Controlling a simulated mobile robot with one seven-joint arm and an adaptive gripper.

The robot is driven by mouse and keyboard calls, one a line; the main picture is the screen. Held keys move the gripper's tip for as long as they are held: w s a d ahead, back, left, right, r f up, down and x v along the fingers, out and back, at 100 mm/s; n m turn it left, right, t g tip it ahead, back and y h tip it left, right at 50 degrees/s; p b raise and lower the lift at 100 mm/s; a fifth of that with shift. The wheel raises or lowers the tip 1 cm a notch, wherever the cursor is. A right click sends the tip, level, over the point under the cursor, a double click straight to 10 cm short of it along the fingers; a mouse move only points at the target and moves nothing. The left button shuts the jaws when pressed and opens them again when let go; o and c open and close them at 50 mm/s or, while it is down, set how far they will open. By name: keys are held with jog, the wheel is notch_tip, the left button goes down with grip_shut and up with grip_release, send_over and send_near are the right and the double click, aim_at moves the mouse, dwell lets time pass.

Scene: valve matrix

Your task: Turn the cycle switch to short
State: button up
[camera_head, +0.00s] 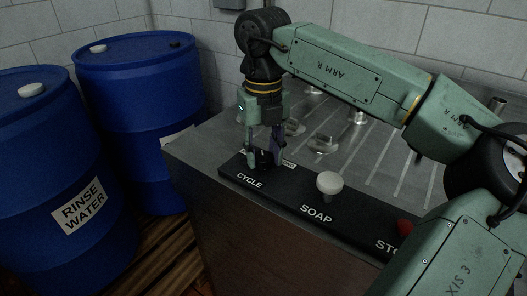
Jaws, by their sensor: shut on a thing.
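The cycle switch (264,160) is a dark knob on the black control strip (290,198), above the white word CYCLE. My gripper (264,158) points down over it, with one finger on each side, and is shut on the switch. The fingers and the gripper body hide much of the knob, so I cannot tell which way it points. Small white labels show beside the knob, but they are partly covered and too small to read.
On the same strip are a white SOAP knob (329,184) and a red STOP button (405,227), partly behind my arm. Metal fittings (323,143) stand on the grey worktop behind. Two blue drums (62,165) stand at the left, one labelled RINSE WATER.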

aim_at(264, 157)
jog(key=o, duration=1.2)
jog(key=shift+c, duration=0.2)
jog(key=shift+r, duration=0.1)
notch_tip(264, 157, up, 12)
